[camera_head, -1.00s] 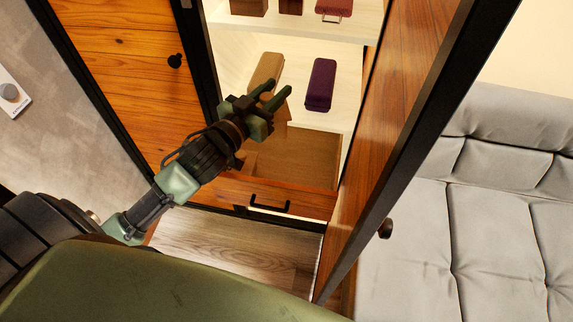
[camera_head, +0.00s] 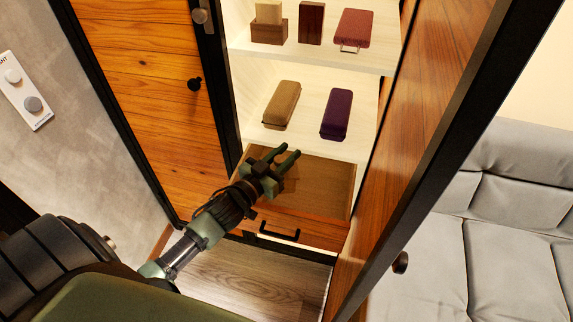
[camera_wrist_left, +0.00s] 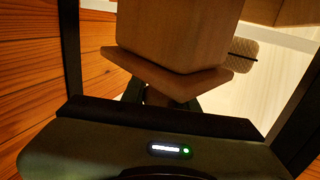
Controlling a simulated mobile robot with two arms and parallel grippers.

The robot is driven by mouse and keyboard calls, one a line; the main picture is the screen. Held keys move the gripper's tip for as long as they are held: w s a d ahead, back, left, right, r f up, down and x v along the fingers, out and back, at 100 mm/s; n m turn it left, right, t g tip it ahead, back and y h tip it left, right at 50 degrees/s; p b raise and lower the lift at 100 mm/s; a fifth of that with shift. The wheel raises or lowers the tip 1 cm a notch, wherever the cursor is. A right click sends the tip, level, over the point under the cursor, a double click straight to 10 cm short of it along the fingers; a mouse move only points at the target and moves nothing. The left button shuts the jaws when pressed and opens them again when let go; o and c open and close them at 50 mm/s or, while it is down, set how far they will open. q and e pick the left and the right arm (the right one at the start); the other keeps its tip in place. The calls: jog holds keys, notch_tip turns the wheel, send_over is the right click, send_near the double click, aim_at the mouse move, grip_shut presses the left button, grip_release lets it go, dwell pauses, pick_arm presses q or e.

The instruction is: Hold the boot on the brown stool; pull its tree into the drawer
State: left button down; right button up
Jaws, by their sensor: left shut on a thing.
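My left gripper (camera_head: 284,156) is over the open drawer (camera_head: 325,181) at the bottom of the cabinet, just below the lower shelf. It is shut on a tan wooden piece (camera_wrist_left: 180,35), which fills the top middle of the left wrist view. The piece has a blocky body and a wider, flared lower part; I cannot tell for sure that it is the tree. In the head view my gripper mostly hides it. The drawer front carries a black handle (camera_head: 279,234). I see no boot and no brown stool. My right gripper is out of view.
The lower shelf holds a tan case (camera_head: 282,105) and a purple case (camera_head: 336,114). The upper shelf holds wooden blocks (camera_head: 311,22) and a red case (camera_head: 354,28). An open wooden door (camera_head: 405,130) stands to the right, before a grey sofa (camera_head: 510,255).

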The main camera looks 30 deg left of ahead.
pick_arm(q)
notch_tip(320, 180, down, 4)
jog(key=shift+r+b, duration=0.2)
jog(key=shift+b, duration=0.1)
jog(key=shift+f, duration=0.1)
jog(key=shift+f, duration=0.15)
jog(key=c, duration=1.1)
grip_release()
